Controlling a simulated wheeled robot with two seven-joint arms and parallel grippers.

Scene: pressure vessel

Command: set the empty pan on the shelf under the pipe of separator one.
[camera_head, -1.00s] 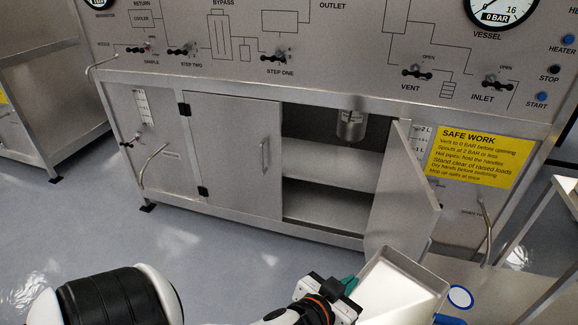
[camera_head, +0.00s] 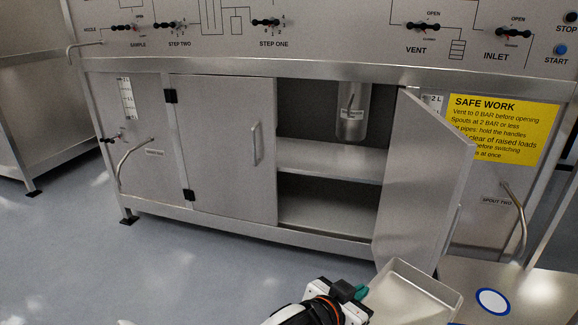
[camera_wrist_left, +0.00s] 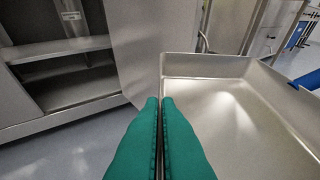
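The pan (camera_head: 410,294) is a rectangular metal tray at the bottom of the head view; its visible inside is bare. My left gripper (camera_head: 357,292) has teal fingers shut on its left rim. The left wrist view shows the fingers (camera_wrist_left: 160,103) close together with the pan wall (camera_wrist_left: 161,82) between them. A blue piece (camera_wrist_left: 304,81) at the pan's right rim may be my right gripper; its state is unclear. The shelf (camera_head: 335,160) is inside the open cabinet and its visible part is bare. A labelled metal pipe (camera_head: 352,115) hangs above it. The pan is outside, in front of the cabinet.
The right cabinet door (camera_head: 425,185) stands open toward me, beside the opening and close to the pan. The left door (camera_head: 222,150) is shut. A surface with a blue-ringed disc (camera_head: 493,301) lies right of the pan. Spout two's bent pipe (camera_head: 520,225) sticks out at right.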

